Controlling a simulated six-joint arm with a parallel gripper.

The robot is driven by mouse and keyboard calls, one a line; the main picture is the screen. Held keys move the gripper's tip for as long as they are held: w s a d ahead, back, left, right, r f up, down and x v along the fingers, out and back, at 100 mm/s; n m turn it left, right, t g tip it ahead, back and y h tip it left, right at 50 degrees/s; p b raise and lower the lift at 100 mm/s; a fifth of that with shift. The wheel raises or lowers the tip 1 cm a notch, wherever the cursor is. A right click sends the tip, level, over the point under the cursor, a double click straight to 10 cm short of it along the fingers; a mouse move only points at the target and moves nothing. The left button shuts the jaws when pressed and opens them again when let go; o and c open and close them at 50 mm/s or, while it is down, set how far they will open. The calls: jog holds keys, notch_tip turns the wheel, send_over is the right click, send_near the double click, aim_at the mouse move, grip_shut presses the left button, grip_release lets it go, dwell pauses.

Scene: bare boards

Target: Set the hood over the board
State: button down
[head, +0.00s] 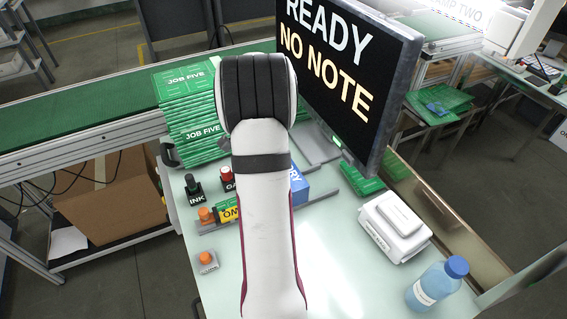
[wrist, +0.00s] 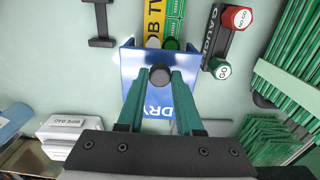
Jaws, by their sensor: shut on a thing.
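The hood (wrist: 131,66) is a blue block-like cover with white "DRY" lettering and a dark round knob (wrist: 160,74) on top. My gripper (wrist: 160,80) has its green fingers shut on this knob in the wrist view. In the head view only the hood's right part (head: 299,186) shows, and my arm hides the gripper. A green board (wrist: 174,18) with pale marks lies beside a yellow strip lettered "JOB T" at the top of the wrist view. The hood hides whatever is under it. I cannot tell if it touches the board.
A gauge (wrist: 220,68) with red and green ends stands close right of the hood. Green board stacks (head: 188,100) stand at the back left. The monitor (head: 350,75) reads "READY NO NOTE".

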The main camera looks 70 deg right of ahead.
jog(key=w+a, duration=0.7)
jog(key=shift+w+a, duration=0.1)
jog(key=c, duration=0.6)
grip_release()
jog(key=shift+o, duration=0.2)
notch_tip(320, 180, up, 16)
jog(key=shift+f, duration=0.1)
